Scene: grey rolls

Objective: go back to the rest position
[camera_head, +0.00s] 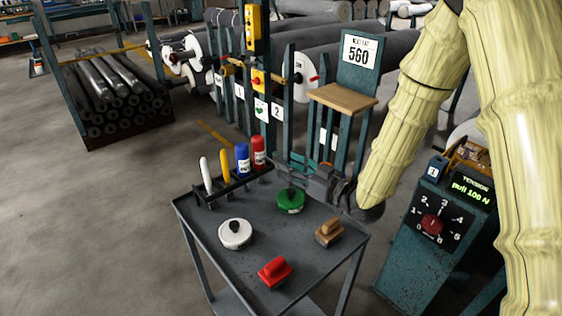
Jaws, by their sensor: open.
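My gripper (303,171) is at the end of my pale yellow arm, over the back right part of the grey cart (206,257). Its jaws are open, and I see nothing held in them. It is small and partly lost against the dark stand behind it. A green round-knobbed piece (290,200) sits on the cart top just below the gripper. I cannot tell the exact gap between them. My arm comes down from the upper right and covers part of the background.
The cart also bears a white round piece (235,233), a red stamp (274,272), a brown stamp (329,232) and a rack with several markers (242,160). A teal dial console (433,232) stands at right. Rolls (112,85) lie at left; floor there is clear.

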